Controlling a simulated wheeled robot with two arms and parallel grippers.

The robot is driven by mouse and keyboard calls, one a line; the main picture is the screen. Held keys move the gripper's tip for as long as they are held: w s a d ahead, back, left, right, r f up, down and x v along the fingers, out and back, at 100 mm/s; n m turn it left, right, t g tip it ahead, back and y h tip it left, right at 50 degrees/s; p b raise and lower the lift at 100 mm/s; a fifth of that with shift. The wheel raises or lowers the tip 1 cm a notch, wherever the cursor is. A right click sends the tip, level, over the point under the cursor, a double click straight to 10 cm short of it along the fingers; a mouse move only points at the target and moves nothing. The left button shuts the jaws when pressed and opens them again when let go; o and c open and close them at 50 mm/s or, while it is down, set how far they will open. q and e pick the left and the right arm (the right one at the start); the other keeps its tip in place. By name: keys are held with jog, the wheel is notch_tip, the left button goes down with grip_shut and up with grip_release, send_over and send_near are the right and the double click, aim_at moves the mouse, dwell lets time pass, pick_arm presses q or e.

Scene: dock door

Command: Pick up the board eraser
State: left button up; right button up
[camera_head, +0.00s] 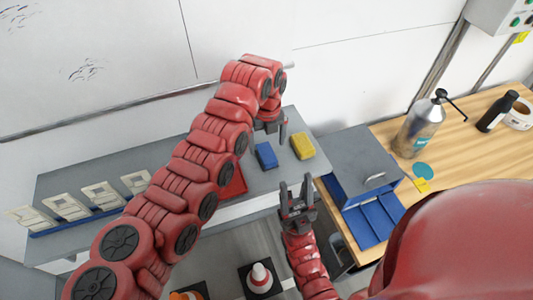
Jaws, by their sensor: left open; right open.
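A small blue block (266,155) and a yellow block (302,145) lie side by side, apart, on the grey ledge (325,172) below the whiteboard. I cannot tell for certain which of them is the board eraser. My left gripper (271,130) points down just behind the two blocks, open and empty; its fingers are partly hidden by its own wrist. My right gripper (297,190) is open and empty, pointing up in front of the ledge, nearer to me than the blocks.
A red tray (234,184) is partly hidden behind my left arm. White cards (102,194) stand in a blue rack at the left. A cone (260,277) stands below.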

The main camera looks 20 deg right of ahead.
aim_at(266, 151)
pick_arm(q)
jog(key=shift+f+p, duration=0.3)
jog(key=shift+p, duration=0.1)
notch_tip(266, 151, down, 4)
jog(key=shift+s+a+r+p, duration=0.15)
jog(key=shift+r+p, duration=0.1)
jog(key=shift+p, duration=0.9)
jog(key=shift+f, duration=0.3)
jog(key=shift+c, duration=0.2)
jog(key=c, duration=1.4)
